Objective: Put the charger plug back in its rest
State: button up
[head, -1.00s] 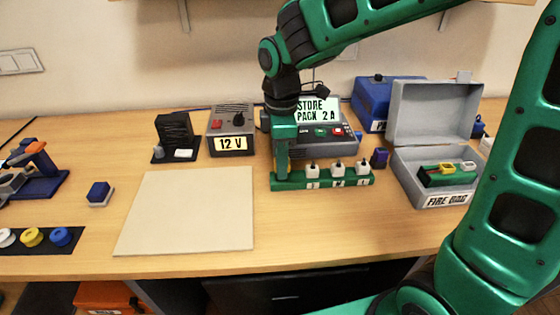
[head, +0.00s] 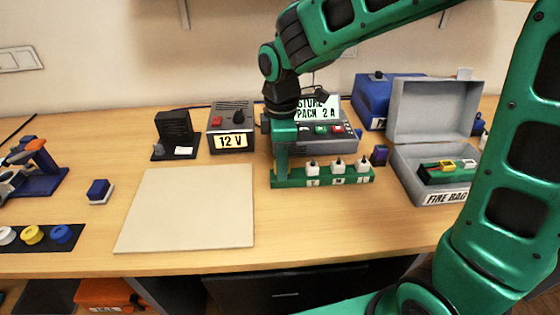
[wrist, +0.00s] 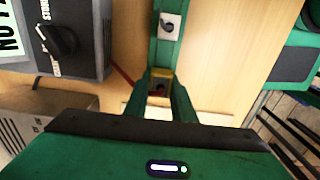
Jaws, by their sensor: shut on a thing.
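A green rail (head: 335,180) stands on the table with several white, dark-tipped pieces along it. My gripper (head: 281,172) points down at the rail's left end. In the wrist view, my gripper (wrist: 159,92) is shut on a small yellow-and-dark piece (wrist: 160,74), which looks like the charger plug. It is in line with the rail; I cannot tell whether it is seated or just above it. One white piece (wrist: 169,27) of the rail shows beyond it. The fingers hide the plug in the head view.
The charger (head: 345,140) stands right behind the rail and a 12 V supply (head: 231,130) is to its left. An open grey fire bag box (head: 407,187), holding a green pack, is to the right. A bare cream mat (head: 185,210) lies front left.

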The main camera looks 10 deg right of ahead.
jog(key=shift+f, duration=0.1)
jog(key=o, duration=1.1)
jog(key=shift+o, duration=0.2)
notch_tip(320, 180, up, 11)
jog(key=shift+f, duration=0.1)
